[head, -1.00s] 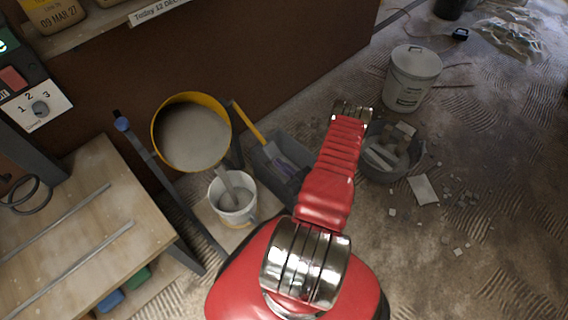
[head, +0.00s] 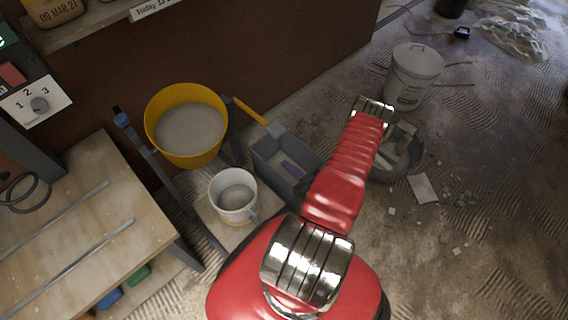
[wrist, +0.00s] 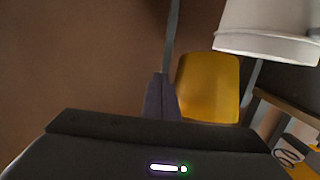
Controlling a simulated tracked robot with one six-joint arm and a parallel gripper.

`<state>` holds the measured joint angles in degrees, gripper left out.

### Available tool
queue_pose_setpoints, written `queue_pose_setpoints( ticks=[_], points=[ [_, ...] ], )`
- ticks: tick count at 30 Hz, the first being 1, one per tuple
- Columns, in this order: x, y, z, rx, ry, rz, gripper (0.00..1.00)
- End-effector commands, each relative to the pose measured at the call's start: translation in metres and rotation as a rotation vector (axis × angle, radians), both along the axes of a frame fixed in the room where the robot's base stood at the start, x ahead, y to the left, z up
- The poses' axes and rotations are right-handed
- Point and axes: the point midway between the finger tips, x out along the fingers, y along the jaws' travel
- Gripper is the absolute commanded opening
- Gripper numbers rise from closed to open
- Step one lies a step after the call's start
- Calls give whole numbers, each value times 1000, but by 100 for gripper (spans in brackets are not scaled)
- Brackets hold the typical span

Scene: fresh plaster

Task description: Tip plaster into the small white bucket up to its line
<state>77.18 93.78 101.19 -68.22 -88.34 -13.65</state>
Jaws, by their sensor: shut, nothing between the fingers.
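The small white bucket (head: 235,210) stands upright on a board in the head view, with grey plaster (head: 237,196) inside. Its line cannot be made out. The yellow tub (head: 202,160), holding more plaster, sits nearly level behind it; no stream joins the two. In the wrist view, which appears upside down, the yellow tub (wrist: 208,88) shows past my gripper (wrist: 160,98), and the white bucket (wrist: 265,42) is at the upper right. My gripper is shut and empty; whether it touches the tub cannot be told. My arm hides it in the head view.
A grey trough (head: 265,155) with a purple item lies right of the tub. A rubble tub (head: 408,165) and lidded white bucket (head: 416,75) stand farther right.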

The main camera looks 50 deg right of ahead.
Motion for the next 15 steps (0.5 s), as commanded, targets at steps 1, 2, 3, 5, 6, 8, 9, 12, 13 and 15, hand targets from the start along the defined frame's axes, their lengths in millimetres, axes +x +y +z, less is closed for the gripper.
queue_pose_setpoints(
  ticks=[1, 2, 3, 5, 6, 8, 9, 12, 13, 15],
  points=[
    [-7, -1, -3, 1, 0, -5, 0],
    [-10, 0, -5, 1, 0, -5, 0],
    [-14, 0, -7, 1, 0, -5, 0],
    [-21, 1, -11, 2, 1, -6, 0],
    [-25, 2, -13, 2, 1, -6, 0],
    [-32, 3, -16, 1, 0, -6, 0],
    [-36, 3, -19, 0, 0, -6, 0],
    [-47, 5, -25, 2, -1, -6, 0],
    [-51, 5, -26, 2, -1, -6, 0],
    [-58, 6, -30, 1, -1, -6, 0]
  ],
)
